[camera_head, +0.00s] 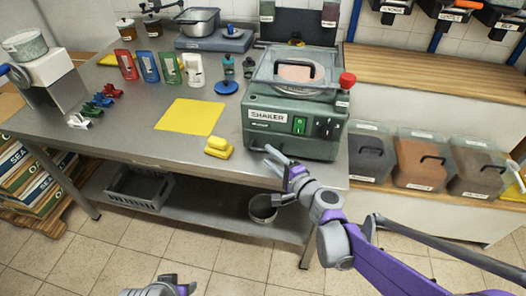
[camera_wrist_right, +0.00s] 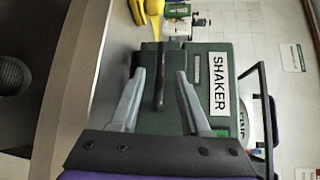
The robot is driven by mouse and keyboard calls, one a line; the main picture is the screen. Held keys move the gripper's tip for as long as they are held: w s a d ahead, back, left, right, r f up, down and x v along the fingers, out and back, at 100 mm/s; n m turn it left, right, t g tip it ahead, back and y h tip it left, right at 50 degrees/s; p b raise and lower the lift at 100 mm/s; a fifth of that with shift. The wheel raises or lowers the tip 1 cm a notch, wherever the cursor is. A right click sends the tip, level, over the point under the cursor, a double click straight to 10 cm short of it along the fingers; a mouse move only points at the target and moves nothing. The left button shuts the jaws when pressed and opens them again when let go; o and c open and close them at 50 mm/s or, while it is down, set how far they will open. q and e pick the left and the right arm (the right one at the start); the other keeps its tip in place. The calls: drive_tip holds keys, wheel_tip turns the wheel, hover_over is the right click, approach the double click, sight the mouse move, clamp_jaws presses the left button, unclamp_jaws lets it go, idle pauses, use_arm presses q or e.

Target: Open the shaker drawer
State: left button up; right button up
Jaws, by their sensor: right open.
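The green shaker (camera_head: 296,126) stands at the right end of the steel bench, with a clear lid on top and a red knob at its right. Its front with the SHAKER label also shows in the right wrist view (camera_wrist_right: 219,82). A dark bar handle (camera_wrist_right: 159,88) on the shaker front lies between the fingers of my right gripper (camera_wrist_right: 160,73), which is open with a gap on both sides. In the head view my right gripper (camera_head: 269,156) is at the lower front of the shaker. The drawer looks shut. My left gripper (camera_head: 165,287) is cut off at the bottom edge.
A yellow sponge-like block (camera_head: 218,147) and a yellow mat (camera_head: 190,117) lie left of the shaker. Several coloured bottles stand behind. Clear bins (camera_head: 420,158) stand on a shelf to the right. A metal bucket (camera_head: 263,208) sits on the lower shelf.

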sight(263, 150)
drive_tip(key=shift+x, duration=2.2)
drive_tip(key=shift+c, duration=0.3)
clamp_jaws()
